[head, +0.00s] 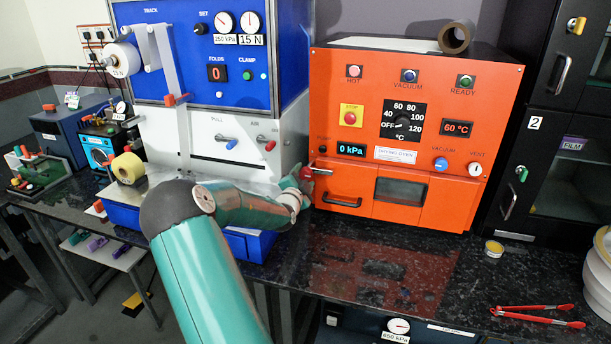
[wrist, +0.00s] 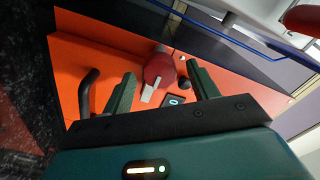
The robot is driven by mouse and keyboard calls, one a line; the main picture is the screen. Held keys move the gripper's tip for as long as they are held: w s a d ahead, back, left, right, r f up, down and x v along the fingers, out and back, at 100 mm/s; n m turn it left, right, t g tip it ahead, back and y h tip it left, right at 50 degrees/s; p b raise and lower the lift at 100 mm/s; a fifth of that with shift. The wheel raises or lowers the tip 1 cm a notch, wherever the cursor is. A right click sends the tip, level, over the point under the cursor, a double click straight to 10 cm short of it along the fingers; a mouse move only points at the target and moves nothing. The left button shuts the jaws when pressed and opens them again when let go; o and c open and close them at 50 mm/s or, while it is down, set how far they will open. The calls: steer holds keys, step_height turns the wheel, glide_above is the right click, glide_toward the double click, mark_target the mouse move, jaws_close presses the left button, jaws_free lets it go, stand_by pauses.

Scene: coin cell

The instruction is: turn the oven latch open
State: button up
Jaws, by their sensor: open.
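The oven (head: 450,95) is an orange box on the dark speckled bench, with its door (head: 448,205) shut at the lower front. The oven latch (head: 308,173) is a red round knob with a lever, at the upper left of the door. In the wrist view the latch (wrist: 158,68) shows a red hub and a pale grey lever tip. My gripper (wrist: 163,84) is open, with its two dark fingers on either side of the latch. I cannot tell whether they touch it. In the head view my gripper (head: 297,186) is at the oven's left front edge, partly hidden by my arm.
A black door handle (wrist: 88,92) stands out left of my fingers in the wrist view. The blue and white machine (head: 225,130) is close on the left of the oven. Red tongs (head: 538,316) and a small round tin (head: 494,249) lie at the right. The bench before the oven is clear.

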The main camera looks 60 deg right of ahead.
steer(key=shift+w+d, duration=0.2)
steer(key=shift+d, duration=0.95)
steer(key=shift+c, duration=0.2)
jaws_close()
